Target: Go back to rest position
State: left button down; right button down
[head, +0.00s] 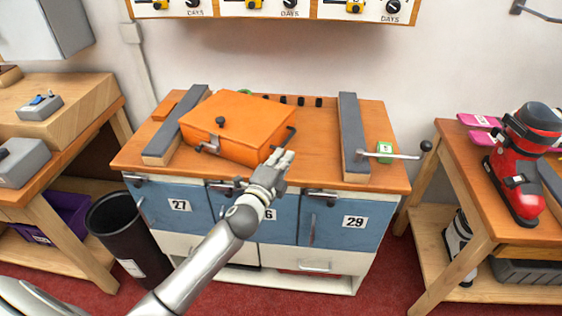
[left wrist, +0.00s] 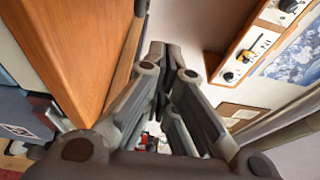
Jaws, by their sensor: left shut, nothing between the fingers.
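My left gripper (head: 281,160) is shut and empty in the head view. Its fingertips are in front of the lower right corner of an orange box (head: 238,122) on the bench top (head: 318,178); I cannot tell whether they touch it. The box has a dark round knob on its lid and a latch at its front. In the left wrist view my left gripper's fingers (left wrist: 166,58) are close together, with an orange wooden surface (left wrist: 78,45) to their left. My right gripper is not in view.
Grey rails (head: 353,130) flank the box. A lever (head: 405,156) with a black knob sticks out at right. Below are numbered blue drawers (head: 165,206). A black bin (head: 125,236) stands left; a side bench with a red boot (head: 524,150) stands right.

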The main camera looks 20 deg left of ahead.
pick_arm(q)
jog(key=s+f+n+g+y, duration=0.1)
jog(key=s+f+n+g, duration=0.4)
jog(key=s, duration=0.4)
jog(key=s+f+n+g+y, duration=0.1)
jog(key=s+f+n+g, duration=0.2)
jog(key=s+f+n, duration=0.5)
jog(key=s+d+f+n+g+h, duration=0.1)
jog(key=s+d+n+g, duration=0.15)
jog(key=s, duration=0.75)
jog(key=s+d+f+n+g+h, duration=0.1)
jog(key=s+g, duration=0.3)
jog(key=s, duration=0.5)
notch_tip(320, 180, down, 28)
jog(key=s+g, duration=0.1)
jog(key=s, duration=0.2)
jog(key=s+a+f+g, duration=0.1)
jog(key=s+a+f, duration=0.1)
jog(key=s+f, duration=1.2)
jog(key=shift+s+a+f+m, duration=0.3)
jog(key=shift+s+a+m, duration=0.15)
jog(key=shift+s, duration=0.45)
jog(key=shift+g, duration=0.25)
